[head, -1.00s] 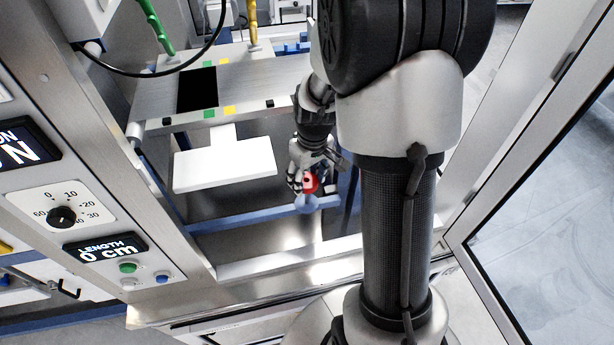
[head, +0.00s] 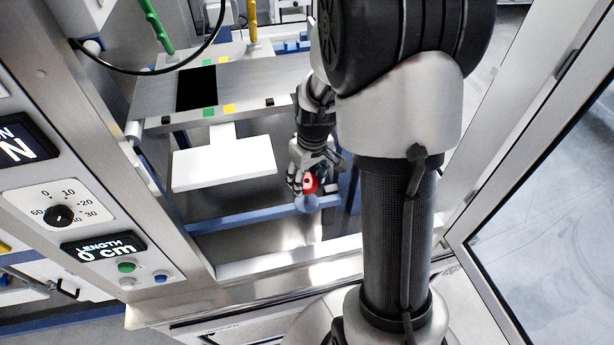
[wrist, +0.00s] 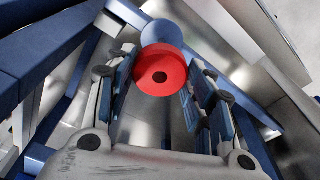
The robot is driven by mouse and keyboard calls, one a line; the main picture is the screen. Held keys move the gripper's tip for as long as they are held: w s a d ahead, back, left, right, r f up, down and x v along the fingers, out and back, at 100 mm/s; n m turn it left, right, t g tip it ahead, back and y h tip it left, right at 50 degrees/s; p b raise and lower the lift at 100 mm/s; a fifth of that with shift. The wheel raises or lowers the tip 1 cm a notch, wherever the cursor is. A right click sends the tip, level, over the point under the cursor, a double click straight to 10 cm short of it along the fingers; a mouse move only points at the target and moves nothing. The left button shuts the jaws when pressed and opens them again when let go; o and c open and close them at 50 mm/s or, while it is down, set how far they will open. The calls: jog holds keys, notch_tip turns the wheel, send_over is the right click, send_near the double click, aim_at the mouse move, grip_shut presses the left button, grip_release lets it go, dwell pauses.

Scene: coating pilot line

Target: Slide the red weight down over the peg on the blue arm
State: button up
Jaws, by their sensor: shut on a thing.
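The red weight (head: 310,184) is a short red cylinder, held between the fingers of my gripper (head: 304,178). In the wrist view the red weight (wrist: 161,74) shows a dark hole in its face, and the two fingers of my gripper (wrist: 160,88) flank it. A blue round piece (head: 306,204) lies just below the weight in the head view, by the blue arm (head: 245,216). In the wrist view the blue round piece (wrist: 160,32) is partly hidden behind the weight. I cannot make out the peg, or whether the weight touches the blue piece.
A white plate (head: 224,164) is left of my gripper, below a metal table (head: 250,78) with a black square. A control panel (head: 60,215) stands at far left and a glass door (head: 550,200) at right. A metal ledge (head: 290,262) runs in front.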

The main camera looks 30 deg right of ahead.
aim_at(307, 203)
jog(key=shift+f+b, duration=2.9)
jog(key=shift+f, duration=0.7)
jog(key=o, duration=1.5)
jog(key=shift+c, duration=0.2)
jog(key=r, duration=0.4)
jog(key=s+r, duration=0.1)
jog(key=r, duration=0.7)
jog(key=shift+s+d, duration=0.1)
jog(key=shift+s, duration=0.15)
